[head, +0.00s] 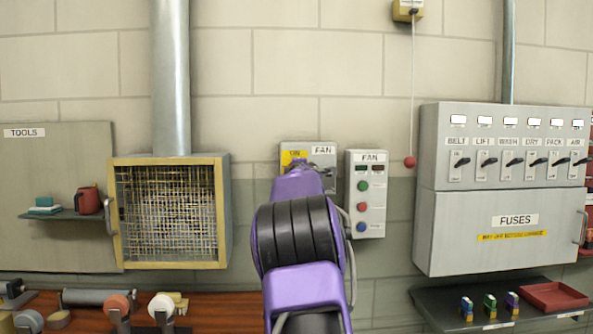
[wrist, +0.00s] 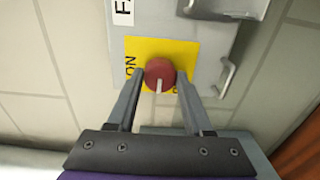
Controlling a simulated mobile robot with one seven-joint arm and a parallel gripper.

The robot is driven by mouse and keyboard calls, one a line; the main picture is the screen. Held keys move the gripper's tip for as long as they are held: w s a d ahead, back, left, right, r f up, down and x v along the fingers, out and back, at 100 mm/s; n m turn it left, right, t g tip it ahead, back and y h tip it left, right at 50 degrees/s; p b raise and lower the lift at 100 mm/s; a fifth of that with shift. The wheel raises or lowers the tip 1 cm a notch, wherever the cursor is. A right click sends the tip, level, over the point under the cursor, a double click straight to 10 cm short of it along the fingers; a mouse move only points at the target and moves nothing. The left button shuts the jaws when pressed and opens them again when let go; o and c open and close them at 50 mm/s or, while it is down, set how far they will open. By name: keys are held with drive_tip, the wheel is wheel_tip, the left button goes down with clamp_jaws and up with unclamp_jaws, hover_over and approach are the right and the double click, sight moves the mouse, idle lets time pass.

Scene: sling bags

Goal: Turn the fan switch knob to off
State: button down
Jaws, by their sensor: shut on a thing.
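The fan switch box (head: 324,161) is on the wall, with a FAN label and a yellow plate (head: 287,158) reading ON. In the wrist view, the round red knob (wrist: 160,70) sits on the yellow plate (wrist: 185,48). Its white mark points down in that picture, not at the ON lettering at its left. Another label at lower right is mostly hidden by a finger. My gripper (wrist: 161,76) is shut on the knob, one finger on each side. In the head view my purple arm covers the knob.
A push-button box (head: 377,197), also labelled FAN, is close at the right. A caged fan housing (head: 224,235) with a yellow frame is at the left. A pull cord with a red ball (head: 410,162) hangs near the fuse cabinet (head: 470,250). A metal handle (wrist: 228,77) is beside the knob.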

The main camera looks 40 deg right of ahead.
idle(0.5)
drive_tip(key=shift+c, duration=1.5)
unclamp_jaws()
drive_tip(key=b+v, duration=0.8)
drive_tip(key=v, duration=0.9)
drive_tip(key=shift+s, duration=0.25)
drive_tip(key=shift+a, duration=0.1)
